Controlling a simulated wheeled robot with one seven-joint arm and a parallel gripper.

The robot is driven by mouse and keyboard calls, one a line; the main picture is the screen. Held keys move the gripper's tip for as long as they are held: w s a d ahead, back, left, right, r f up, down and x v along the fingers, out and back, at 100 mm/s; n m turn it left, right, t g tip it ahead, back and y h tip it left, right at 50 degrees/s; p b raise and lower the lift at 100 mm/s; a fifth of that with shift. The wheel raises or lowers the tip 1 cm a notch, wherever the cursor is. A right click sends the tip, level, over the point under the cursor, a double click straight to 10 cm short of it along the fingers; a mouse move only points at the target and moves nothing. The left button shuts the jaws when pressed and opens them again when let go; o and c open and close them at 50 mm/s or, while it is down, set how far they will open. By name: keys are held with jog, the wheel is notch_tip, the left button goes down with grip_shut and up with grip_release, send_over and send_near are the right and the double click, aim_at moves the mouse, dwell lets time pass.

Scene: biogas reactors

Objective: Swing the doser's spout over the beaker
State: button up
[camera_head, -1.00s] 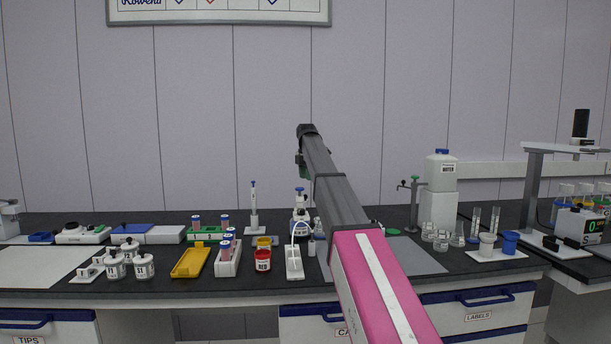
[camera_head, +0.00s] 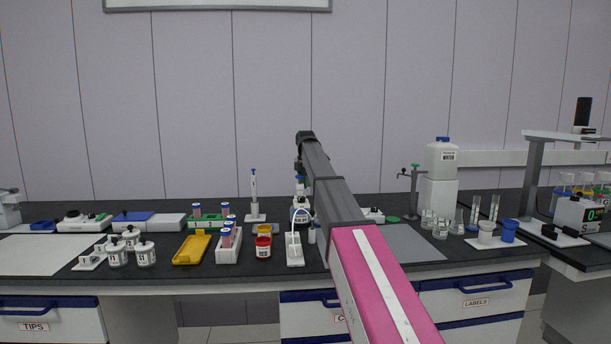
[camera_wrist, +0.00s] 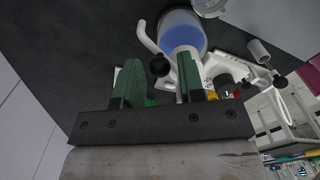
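The doser (camera_head: 300,186), a white bottle-top piece with a blue cap, stands mid-bench, partly hidden behind my arm in the head view. In the wrist view a round vessel with blue content (camera_wrist: 181,28) lies beyond my fingers, with a white curved tube (camera_wrist: 146,37) beside it; I cannot tell whether it is the doser's bottle. A clear round rim (camera_wrist: 208,6) at the top edge may be the beaker. My gripper (camera_wrist: 158,82) has its two green fingers apart. A black knob (camera_wrist: 160,65) shows in the gap between them; contact cannot be told.
A yellow tray (camera_head: 192,248), a white tube rack (camera_head: 229,243) and a red jar (camera_head: 263,248) stand left of my arm. A tall white container (camera_head: 440,180) and glassware stand to the right. A grey mat (camera_head: 415,243) lies mostly bare right of my arm.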

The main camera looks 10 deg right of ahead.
jog(key=shift+f, duration=0.3)
jog(key=shift+s+d, duration=0.15)
jog(key=shift+s, duration=0.05)
dwell(0.4)
jog(key=shift+s+d, duration=0.7)
jog(key=shift+d, duration=0.05)
